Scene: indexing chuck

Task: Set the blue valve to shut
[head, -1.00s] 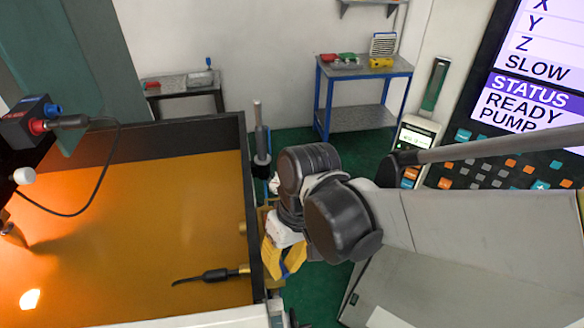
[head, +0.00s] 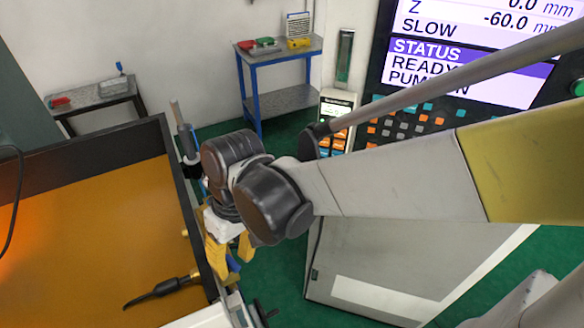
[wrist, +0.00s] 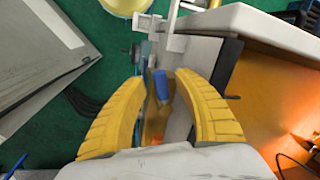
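The blue valve's handle (wrist: 161,86) shows in the wrist view as a short blue lever between my gripper's fingers, near the tips. In the head view a small piece of blue (head: 233,264) shows by the fingers, and the rest of the valve is hidden. My gripper (wrist: 159,80) has two yellow fingers spread apart, with a gap on both sides of the handle. In the head view my gripper (head: 232,258) points down beside the right wall of the orange-floored tank. I cannot tell the valve's exact setting.
The dark-walled tank (head: 80,180) stands left of my gripper, with a black-handled hose or tool (head: 165,288) inside. A grey cabinet (head: 365,265) stands at the right. A control screen (head: 470,50) and a blue-framed bench (head: 280,70) are behind.

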